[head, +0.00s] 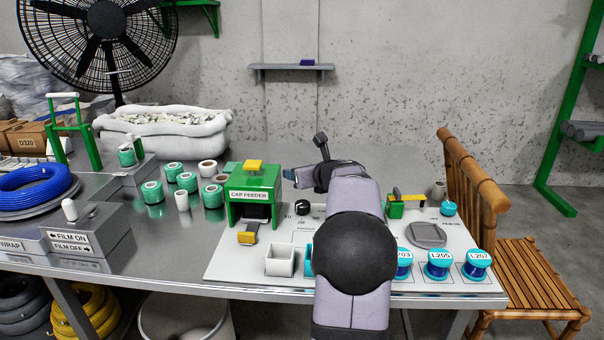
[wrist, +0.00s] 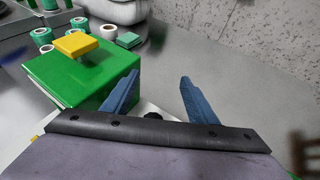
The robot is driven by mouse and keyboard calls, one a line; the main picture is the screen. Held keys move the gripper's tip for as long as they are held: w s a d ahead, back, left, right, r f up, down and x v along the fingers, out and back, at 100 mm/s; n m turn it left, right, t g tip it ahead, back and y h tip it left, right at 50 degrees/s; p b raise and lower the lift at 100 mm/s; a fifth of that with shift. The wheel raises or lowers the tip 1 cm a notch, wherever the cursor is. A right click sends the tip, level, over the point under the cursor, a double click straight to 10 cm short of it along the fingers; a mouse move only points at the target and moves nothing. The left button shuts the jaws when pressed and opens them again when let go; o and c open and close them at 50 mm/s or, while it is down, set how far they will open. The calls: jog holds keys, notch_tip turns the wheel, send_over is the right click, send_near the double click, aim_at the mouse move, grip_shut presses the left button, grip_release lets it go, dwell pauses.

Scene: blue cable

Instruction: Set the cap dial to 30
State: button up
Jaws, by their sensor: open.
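The cap dial (head: 302,207) is a small black knob on the white panel, just right of the green cap feeder (head: 254,192). Small marks surround it, too small to read surely, and its setting cannot be told. In the wrist view a dark knob, likely the dial (wrist: 153,116), shows low between my fingers, partly hidden by the gripper's black bar. My gripper (head: 289,175) is open and empty, above and behind the dial in the head view. In the wrist view its two blue fingers (wrist: 160,77) stand apart, the left one beside the green feeder box (wrist: 85,75).
The feeder's yellow top (head: 254,165) rises beside my gripper. A white square cup (head: 280,260) and blue labelled spools (head: 438,264) line the panel's front. A green and yellow device (head: 397,205) stands right of my arm. Green and white rolls (head: 187,182) stand left of the feeder.

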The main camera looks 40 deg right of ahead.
notch_tip(320, 180, up, 7)
jog(key=w+g+p, duration=0.1)
jog(key=w+p, duration=0.1)
jog(key=p, duration=0.8)
jog(key=g+y+p, duration=0.3)
jog(key=g+p, duration=0.5)
jog(key=p, duration=0.8)
send_near(302, 202)
jog(key=shift+p+x, duration=0.3)
jog(key=shift+x, duration=3.8)
jog(key=shift+t, duration=0.3)
jog(key=c, duration=1.1)
